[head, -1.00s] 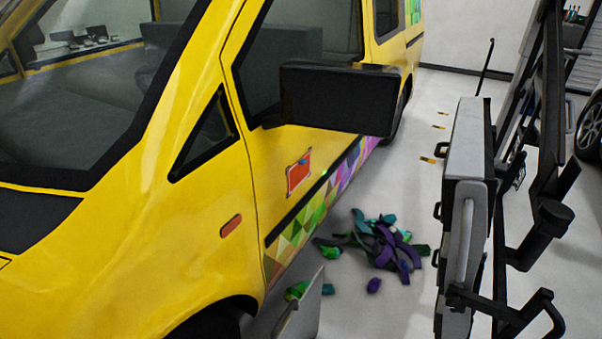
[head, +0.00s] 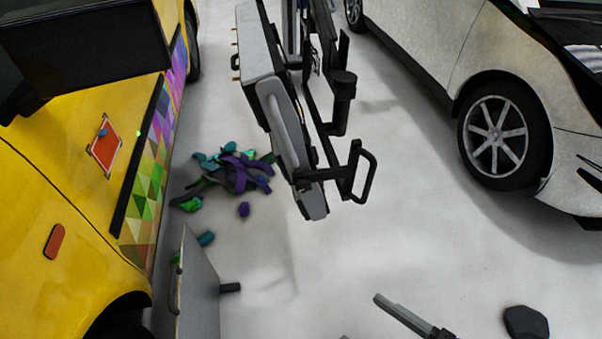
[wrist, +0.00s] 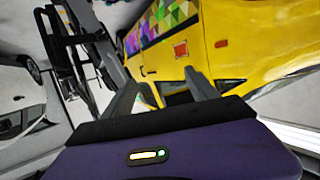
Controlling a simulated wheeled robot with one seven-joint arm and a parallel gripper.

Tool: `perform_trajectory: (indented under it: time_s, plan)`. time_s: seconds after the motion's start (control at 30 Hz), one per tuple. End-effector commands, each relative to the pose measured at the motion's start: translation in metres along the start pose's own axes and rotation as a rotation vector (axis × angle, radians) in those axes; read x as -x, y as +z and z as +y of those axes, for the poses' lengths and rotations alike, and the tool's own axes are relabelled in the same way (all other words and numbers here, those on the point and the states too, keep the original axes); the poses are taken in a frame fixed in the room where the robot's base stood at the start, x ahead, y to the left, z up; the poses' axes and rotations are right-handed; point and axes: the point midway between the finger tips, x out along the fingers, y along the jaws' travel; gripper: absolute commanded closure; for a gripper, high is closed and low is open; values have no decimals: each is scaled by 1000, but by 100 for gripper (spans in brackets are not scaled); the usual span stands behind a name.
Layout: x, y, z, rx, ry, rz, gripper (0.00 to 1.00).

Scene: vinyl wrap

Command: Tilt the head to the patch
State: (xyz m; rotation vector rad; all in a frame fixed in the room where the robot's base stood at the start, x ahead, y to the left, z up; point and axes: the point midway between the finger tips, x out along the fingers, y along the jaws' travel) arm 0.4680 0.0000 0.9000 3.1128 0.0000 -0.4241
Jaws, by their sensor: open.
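The patch (head: 104,147) is an orange-red square with a pale border on the side of the yellow van (head: 50,200). It sits left of centre in the head view, and a small blue thing lies on its upper part. In the wrist view the van hangs inverted, and a reddish area (wrist: 180,98) that looks like the patch shows between the fingers. My gripper (wrist: 162,92) is open with nothing between its fingers. A grey bar (head: 403,314) at the bottom of the head view may be one of its fingers; I cannot tell.
A coloured triangle-pattern strip (head: 145,185) runs along the van's lower side. Purple and teal scraps (head: 235,172) lie on the floor. A grey panel (head: 200,285) stands near the van's front wheel. A black-and-grey rack (head: 290,110) stands mid-view. A white car (head: 450,50) is at right.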

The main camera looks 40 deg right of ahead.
Motion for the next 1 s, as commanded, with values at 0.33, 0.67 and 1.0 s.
perform_trajectory:
  time_s: [0.33, 0.67, 1.0]
  plan:
    - [0, 0, 0, 0, 0, 0, 36]
    - [-49, -35, 16, -20, 89, 155, 59]
    - [-158, -64, 59, 30, 220, 312, 59]
